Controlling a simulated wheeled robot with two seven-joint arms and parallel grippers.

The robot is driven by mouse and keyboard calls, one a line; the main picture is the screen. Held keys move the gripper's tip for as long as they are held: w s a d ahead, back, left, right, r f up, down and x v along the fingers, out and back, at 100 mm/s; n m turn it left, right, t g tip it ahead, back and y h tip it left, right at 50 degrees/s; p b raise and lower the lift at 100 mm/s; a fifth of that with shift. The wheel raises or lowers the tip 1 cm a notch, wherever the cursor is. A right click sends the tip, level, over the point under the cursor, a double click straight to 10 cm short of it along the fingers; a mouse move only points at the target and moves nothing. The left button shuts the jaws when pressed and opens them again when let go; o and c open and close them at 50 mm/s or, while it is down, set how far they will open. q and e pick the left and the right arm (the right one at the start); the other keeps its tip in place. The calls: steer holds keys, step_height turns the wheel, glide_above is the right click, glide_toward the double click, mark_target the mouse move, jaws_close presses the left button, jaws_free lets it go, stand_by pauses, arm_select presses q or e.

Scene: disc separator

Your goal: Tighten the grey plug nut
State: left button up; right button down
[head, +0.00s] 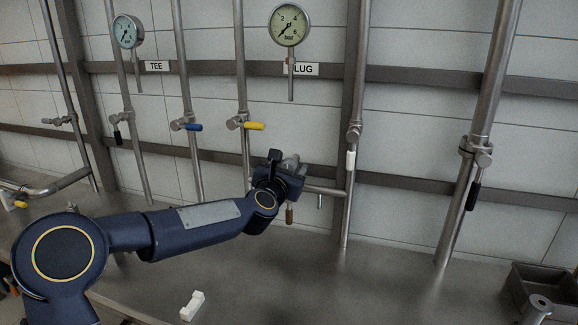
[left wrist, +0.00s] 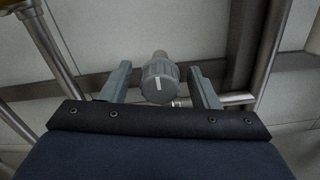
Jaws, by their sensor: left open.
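The grey plug nut (left wrist: 160,82) is a ribbed round knob with a short white mark on its face, seen in the left wrist view. My left gripper (left wrist: 160,88) is open, with one finger on each side of the nut. A gap shows between each finger and the nut, so it is not gripped. In the head view my left gripper (head: 288,167) is at the pipework below the right gauge, and it largely hides the nut there. My right gripper is not in view.
Upright pipes carry blue (head: 193,127), yellow (head: 254,125), white (head: 350,160) and black (head: 473,195) valve handles. A white block (head: 192,305) lies on the steel bench (head: 300,280). A dark bin (head: 518,288) stands at the right. The bench middle is clear.

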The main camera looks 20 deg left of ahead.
arm_select(q)
steer(key=c, duration=1)
steer(key=shift+o, duration=0.2)
